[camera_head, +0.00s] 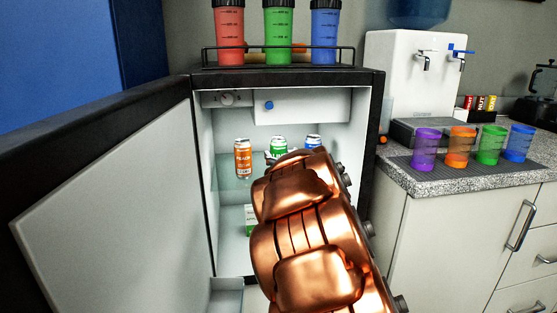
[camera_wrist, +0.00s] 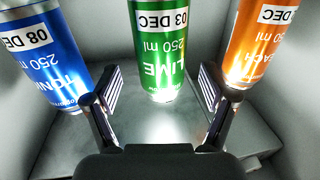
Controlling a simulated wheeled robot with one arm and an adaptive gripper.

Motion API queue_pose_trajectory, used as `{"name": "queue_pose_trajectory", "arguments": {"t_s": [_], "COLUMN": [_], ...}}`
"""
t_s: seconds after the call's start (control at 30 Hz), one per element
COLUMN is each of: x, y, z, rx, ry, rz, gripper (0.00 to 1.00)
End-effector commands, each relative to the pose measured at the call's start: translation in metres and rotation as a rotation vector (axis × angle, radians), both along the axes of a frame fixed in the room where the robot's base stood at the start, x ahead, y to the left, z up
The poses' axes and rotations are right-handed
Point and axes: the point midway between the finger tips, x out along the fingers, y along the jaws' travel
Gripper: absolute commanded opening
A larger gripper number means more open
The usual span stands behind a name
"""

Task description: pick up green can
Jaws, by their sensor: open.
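The green can (camera_head: 278,145), labelled lime, stands on the glass shelf of the open mini fridge between two other cans. My arm hides its lower part in the head view. In the wrist view the green can (camera_wrist: 165,50) is upside down in the picture, straight ahead between the fingers. My gripper (camera_wrist: 156,95) is open and empty, with a finger on each side of the can's line. The fingertips appear just short of the can.
An orange can (camera_head: 242,158) and a blue can (camera_head: 313,142) flank the green one. In the wrist view the blue can (camera_wrist: 42,55) and orange can (camera_wrist: 262,40) are close beside my fingers. The fridge door (camera_head: 110,205) stands open at left. A counter (camera_head: 430,182) with coloured cups is at right.

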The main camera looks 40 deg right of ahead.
Motion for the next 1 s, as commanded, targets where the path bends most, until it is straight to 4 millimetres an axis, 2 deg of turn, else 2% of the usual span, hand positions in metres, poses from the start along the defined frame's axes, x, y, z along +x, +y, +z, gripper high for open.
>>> {"name": "queue_pose_trajectory", "arguments": {"t_s": [0.3,0.6,1.0], "x": [0.032,0.035,0.035], "y": [-0.008,-0.009,-0.009], "z": [-0.003,0.0,-0.001], "rx": [-0.001,-0.001,-0.001], "ry": [0.001,0.0,0.001], "rz": [0.0,0.0,0.0], "gripper": [0.84,0.84,0.42]}}
